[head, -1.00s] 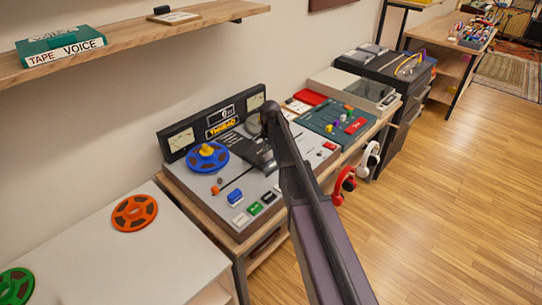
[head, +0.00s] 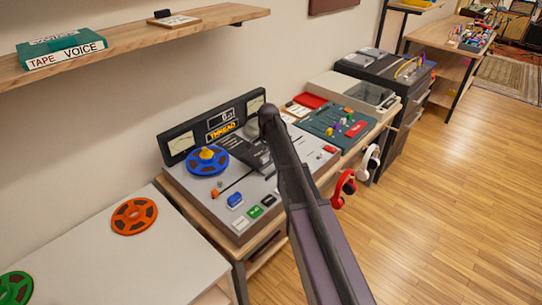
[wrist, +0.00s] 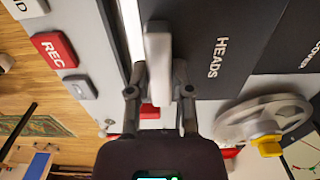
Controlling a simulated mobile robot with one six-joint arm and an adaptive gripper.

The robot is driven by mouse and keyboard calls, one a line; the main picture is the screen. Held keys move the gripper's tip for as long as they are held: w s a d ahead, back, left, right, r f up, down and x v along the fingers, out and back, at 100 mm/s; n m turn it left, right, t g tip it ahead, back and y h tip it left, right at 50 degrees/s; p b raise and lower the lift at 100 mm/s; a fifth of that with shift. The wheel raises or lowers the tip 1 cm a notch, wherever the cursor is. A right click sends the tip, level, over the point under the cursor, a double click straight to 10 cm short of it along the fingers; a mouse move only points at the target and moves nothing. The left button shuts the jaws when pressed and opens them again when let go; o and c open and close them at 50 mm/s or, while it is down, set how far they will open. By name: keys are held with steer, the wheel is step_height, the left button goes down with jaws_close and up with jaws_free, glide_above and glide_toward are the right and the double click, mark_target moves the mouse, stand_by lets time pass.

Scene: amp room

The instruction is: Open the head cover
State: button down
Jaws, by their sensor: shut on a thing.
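The tape deck (head: 205,187) stands on the wooden bench, with its dark head cover (head: 251,152) showing left of my arm. In the wrist view the dark cover (wrist: 215,75) carries the word HEADS and fills the upper middle. A pale bar-shaped handle (wrist: 158,48) lies along the cover's edge. My gripper (wrist: 158,78) has one finger on each side of this handle and is shut on it. In the head view my arm hides the gripper and handle. How far the cover is tilted is hard to tell.
A blue reel (head: 207,160) sits on the deck's left, and a grey reel with a yellow hub (wrist: 268,146) is close to the gripper. Coloured buttons (head: 254,212) line the deck's front. A teal mixer (head: 335,120) stands right of it. Red headphones (head: 343,188) hang at the bench edge.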

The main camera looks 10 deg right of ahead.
steer(key=w+a, duration=0.1)
steer(key=w, duration=0.1)
steer(key=w+a, duration=0.2)
steer(key=w, duration=0.1)
steer(key=w+a, duration=0.2)
steer(key=shift+w+a, duration=0.15)
steer(key=c, duration=0.5)
jaws_free()
steer(key=shift+r, duration=0.1)
